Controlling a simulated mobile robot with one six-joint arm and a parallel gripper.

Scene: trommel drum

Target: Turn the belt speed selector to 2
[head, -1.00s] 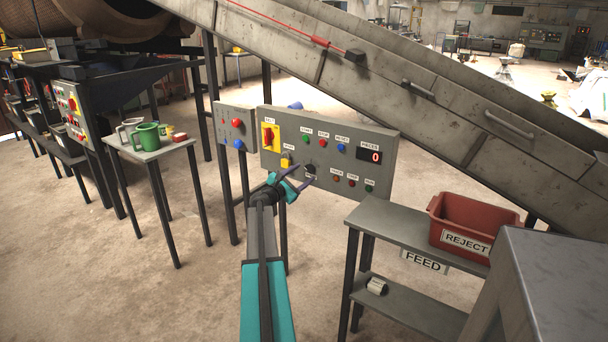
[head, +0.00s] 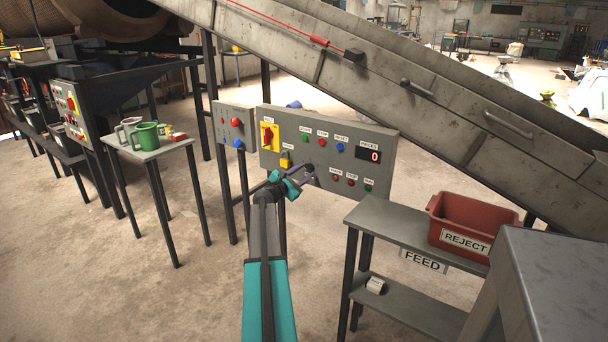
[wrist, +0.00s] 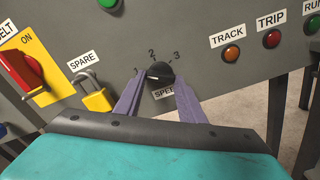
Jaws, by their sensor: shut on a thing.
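The belt speed selector is a black round knob (wrist: 160,73) on the grey control panel (wrist: 205,85), above a partly hidden SPEED label. Marks 1, 2 and 3 run around its upper side. A pale pointer line on the knob seems to face left, toward the 1. My gripper (wrist: 160,80) has its two purple fingers on the left and right of the knob and is shut on it. In the head view my gripper (head: 306,176) reaches the lower middle of the panel (head: 379,139); the knob there is mostly hidden by the fingers.
Left of the knob are a yellow padlock (wrist: 92,92) under SPARE and a red-and-yellow belt switch (wrist: 22,72). TRACK (wrist: 232,54) and TRIP (wrist: 271,49) lamps sit to the right. The feed shelf (head: 385,223) and red reject bin (head: 470,212) stand right of my arm.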

